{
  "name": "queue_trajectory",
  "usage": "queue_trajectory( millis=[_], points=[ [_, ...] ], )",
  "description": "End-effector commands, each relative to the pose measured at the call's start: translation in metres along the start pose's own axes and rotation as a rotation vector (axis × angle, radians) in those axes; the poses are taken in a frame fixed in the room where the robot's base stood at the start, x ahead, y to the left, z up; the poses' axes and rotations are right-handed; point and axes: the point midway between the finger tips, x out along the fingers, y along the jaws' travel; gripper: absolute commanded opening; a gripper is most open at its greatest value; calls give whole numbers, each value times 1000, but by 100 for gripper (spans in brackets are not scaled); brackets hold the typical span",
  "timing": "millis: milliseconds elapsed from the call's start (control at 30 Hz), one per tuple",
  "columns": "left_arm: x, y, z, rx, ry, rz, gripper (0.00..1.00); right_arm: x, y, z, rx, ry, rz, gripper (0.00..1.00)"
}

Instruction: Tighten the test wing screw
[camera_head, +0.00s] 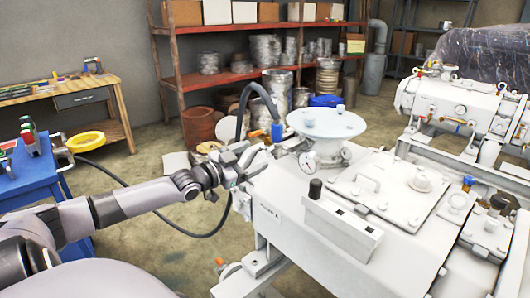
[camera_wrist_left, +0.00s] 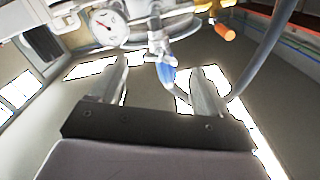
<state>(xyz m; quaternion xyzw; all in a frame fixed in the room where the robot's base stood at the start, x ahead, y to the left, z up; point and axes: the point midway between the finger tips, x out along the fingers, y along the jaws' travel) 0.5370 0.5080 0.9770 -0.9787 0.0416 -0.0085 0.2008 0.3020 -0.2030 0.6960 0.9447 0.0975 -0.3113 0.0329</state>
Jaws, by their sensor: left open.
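My left gripper (camera_head: 258,152) is at the near left side of the white vacuum machine (camera_head: 290,205), by its round top plate (camera_head: 326,123). In the left wrist view the two fingers of my left gripper (camera_wrist_left: 163,70) stand apart. A blue-ended fitting (camera_wrist_left: 167,75) shows between the fingers, and I see no finger touching it. A blue part (camera_head: 277,132) shows just beyond the gripper in the head view. I cannot clearly pick out the test wing screw; it is small or hidden near the gripper. My right gripper is out of view.
A pressure gauge (camera_head: 308,161) sits under the round plate; one also shows in the wrist view (camera_wrist_left: 108,27). A dark hose (camera_head: 243,110) arches behind my gripper. A blue cart (camera_head: 35,180) stands at left, and shelves (camera_head: 178,80) stand behind. The floor between is mostly clear.

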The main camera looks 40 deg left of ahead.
Motion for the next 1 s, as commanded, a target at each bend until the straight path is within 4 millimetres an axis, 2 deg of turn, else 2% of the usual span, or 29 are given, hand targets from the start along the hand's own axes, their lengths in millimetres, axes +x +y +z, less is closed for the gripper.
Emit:
queue_trajectory(
  millis=[600,1000],
  points=[
    [43,0,-1,1,2,-1,77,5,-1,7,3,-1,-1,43],
    [55,0,0,3,0,0,77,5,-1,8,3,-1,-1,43]
  ],
)
